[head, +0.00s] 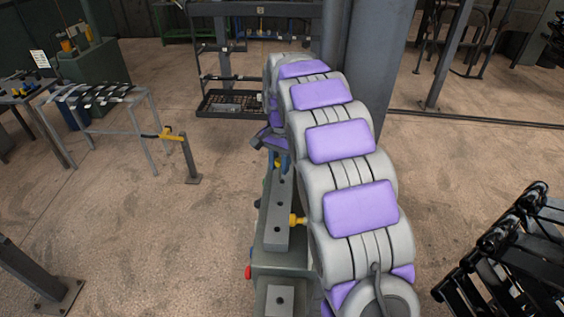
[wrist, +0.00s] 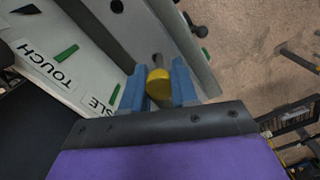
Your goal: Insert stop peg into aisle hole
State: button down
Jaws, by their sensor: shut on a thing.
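The stop peg (wrist: 158,87) has a yellow head and a short grey shaft. My gripper (wrist: 158,68) has its two blue fingers shut on it, one on each side. The shaft points at the grey bar (wrist: 196,58); I cannot tell whether its tip is inside a hole. In the head view the grey bar (head: 275,217) has dark holes along its top and lies on a grey-green stand. My gripper (head: 281,161) is at its far end, partly hidden by my arm. A label reading "TOUCH" and partly "SLE" shows in the wrist view. I cannot tell which hole is the aisle hole.
A yellow knob (head: 297,220) sticks out of the bar's right side and a red button (head: 248,272) is on the stand's left. A post with a yellow top (head: 173,134) and a grey table (head: 105,97) stand left. Black racks (head: 515,250) are at right.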

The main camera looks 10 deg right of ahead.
jog(key=shift+a, duration=0.15)
jog(key=shift+d, duration=1.05)
jog(key=shift+a, duration=0.15)
jog(key=shift+a, duration=0.35)
jog(key=shift+a+f, duration=0.2)
jog(key=shift+f, duration=0.05)
jog(key=shift+d+f, duration=0.35)
jog(key=shift+d, duration=0.15)
